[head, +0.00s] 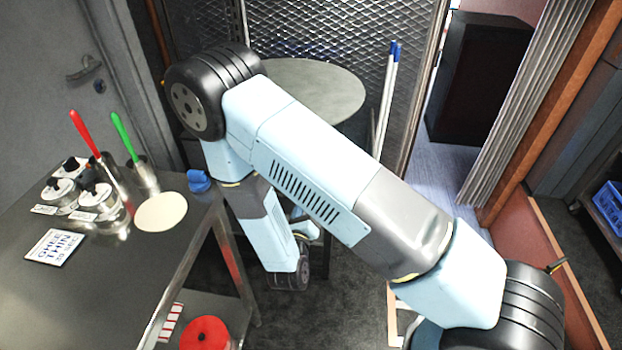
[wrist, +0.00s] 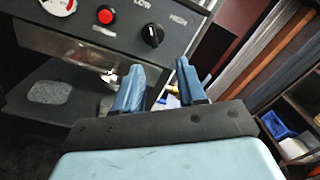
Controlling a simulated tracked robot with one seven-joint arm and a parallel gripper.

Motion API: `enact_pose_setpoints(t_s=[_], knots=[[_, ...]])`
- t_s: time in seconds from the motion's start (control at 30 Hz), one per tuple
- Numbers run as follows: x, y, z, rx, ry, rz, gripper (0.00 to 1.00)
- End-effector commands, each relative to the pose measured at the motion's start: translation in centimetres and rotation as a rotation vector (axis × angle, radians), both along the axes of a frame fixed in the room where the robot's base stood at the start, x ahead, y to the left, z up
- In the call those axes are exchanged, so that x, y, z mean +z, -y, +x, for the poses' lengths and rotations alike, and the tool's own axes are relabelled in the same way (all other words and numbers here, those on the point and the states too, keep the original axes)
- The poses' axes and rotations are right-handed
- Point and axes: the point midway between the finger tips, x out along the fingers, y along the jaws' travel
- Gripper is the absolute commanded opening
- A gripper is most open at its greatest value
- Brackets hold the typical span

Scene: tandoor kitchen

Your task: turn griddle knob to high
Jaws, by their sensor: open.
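The black knob (wrist: 152,35) sits on a dark control panel (wrist: 125,38) in the wrist view, with the printed words LOW and HIGH above it and to its right. A pale mark shows on the knob, but its exact setting is too small to read. My gripper (wrist: 161,66) is open, with its two blue fingers apart and nothing between them. The fingertips are below the knob in the picture and do not appear to touch it. In the head view, my arm hides much of the middle, and I cannot make out the knob there.
A red button (wrist: 105,15) and a round gauge (wrist: 58,5) are left of the knob. In the head view, a metal table (head: 110,270) with tins and a pale disc (head: 161,212) stands left. A round grey top (head: 318,88) stands behind my arm. A blue crate (head: 608,205) is far right.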

Motion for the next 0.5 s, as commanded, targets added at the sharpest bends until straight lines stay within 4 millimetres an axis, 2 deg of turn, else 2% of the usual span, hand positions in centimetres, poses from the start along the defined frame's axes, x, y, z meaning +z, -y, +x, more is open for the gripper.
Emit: enact_pose_setpoints(t_s=[0.1,0.23,0.5], knots=[[-0.9,-0.5,-0.4,0.033,-0.006,-0.019,0.4],[-1.0,-0.6,0.2,0.038,-0.008,-0.02,0.4],[-0.9,-0.1,4.3,0.035,-0.006,-0.019,0.4]])
